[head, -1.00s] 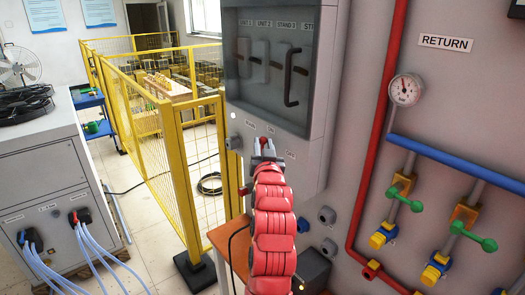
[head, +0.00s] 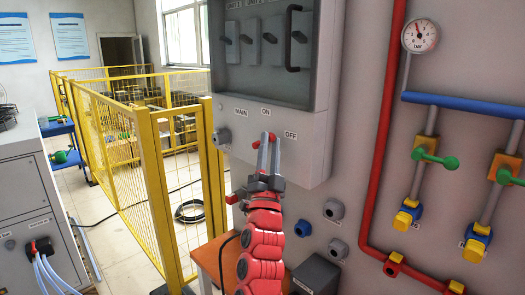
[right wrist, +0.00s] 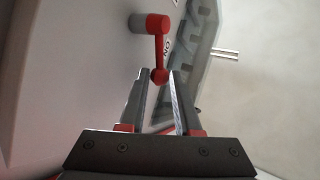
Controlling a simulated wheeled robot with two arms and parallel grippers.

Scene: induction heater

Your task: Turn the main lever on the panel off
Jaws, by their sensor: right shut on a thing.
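The main lever (head: 268,136) is a small red handle on the grey panel box (head: 312,150), just below the ON label (head: 266,112). The OFF label (head: 290,135) is to its right. In the right wrist view the red lever (right wrist: 159,50) runs from a grey and red pivot down to a round knob. My right gripper (head: 269,144) reaches up from below with its fingertips at the lever. In the right wrist view the right gripper (right wrist: 158,80) is shut on the knob end. My left gripper is out of view.
A dark window with a black handle (head: 291,40) is above the lever. A red pipe (head: 379,150) and valves with green handles (head: 436,158) are to the right. A yellow fence (head: 165,200) stands at the left. An orange table (head: 212,258) is below the panel.

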